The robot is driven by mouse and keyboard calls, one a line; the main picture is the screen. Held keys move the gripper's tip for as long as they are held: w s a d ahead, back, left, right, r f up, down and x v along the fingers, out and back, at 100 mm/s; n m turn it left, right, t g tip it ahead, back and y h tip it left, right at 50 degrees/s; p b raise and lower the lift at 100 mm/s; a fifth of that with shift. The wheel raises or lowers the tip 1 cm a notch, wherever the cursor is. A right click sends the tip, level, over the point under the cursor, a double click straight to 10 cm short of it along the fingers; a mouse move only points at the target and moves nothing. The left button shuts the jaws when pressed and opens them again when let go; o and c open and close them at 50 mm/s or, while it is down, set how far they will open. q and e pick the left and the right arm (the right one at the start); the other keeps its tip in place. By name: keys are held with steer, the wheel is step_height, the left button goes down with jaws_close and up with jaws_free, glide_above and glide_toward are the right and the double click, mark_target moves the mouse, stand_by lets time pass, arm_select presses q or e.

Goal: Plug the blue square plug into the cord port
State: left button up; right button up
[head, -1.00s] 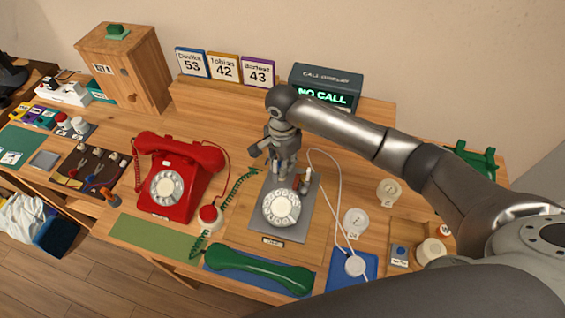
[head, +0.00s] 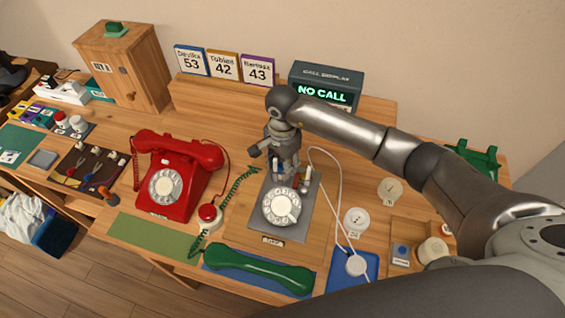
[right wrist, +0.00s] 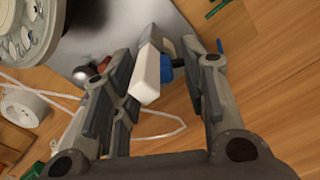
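My right gripper (head: 286,178) is low over the back of the grey dial base (head: 308,216). In the right wrist view its fingers (right wrist: 160,62) are apart, with a white block (right wrist: 147,76) and a blue piece (right wrist: 165,69) between them. A gap shows on the right finger's side; I cannot tell whether the left finger touches the block. A small blue piece also shows by the fingers in the head view (head: 277,165). I cannot tell whether these blue and white parts are the blue square plug. The cord port is not clearly visible. My left gripper is not in view.
A red phone (head: 180,176) stands left of the dial base. A green handset (head: 258,270) lies in front on a blue mat. A white cord (head: 340,185) loops right of the gripper to a round white piece (head: 355,265). The call display (head: 325,88) reads "NO CALL".

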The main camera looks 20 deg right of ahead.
steer(key=shift+r, duration=0.1)
step_height(320, 180, up, 12)
stand_by(0.6)
steer(key=shift+f, duration=0.2)
stand_by(0.3)
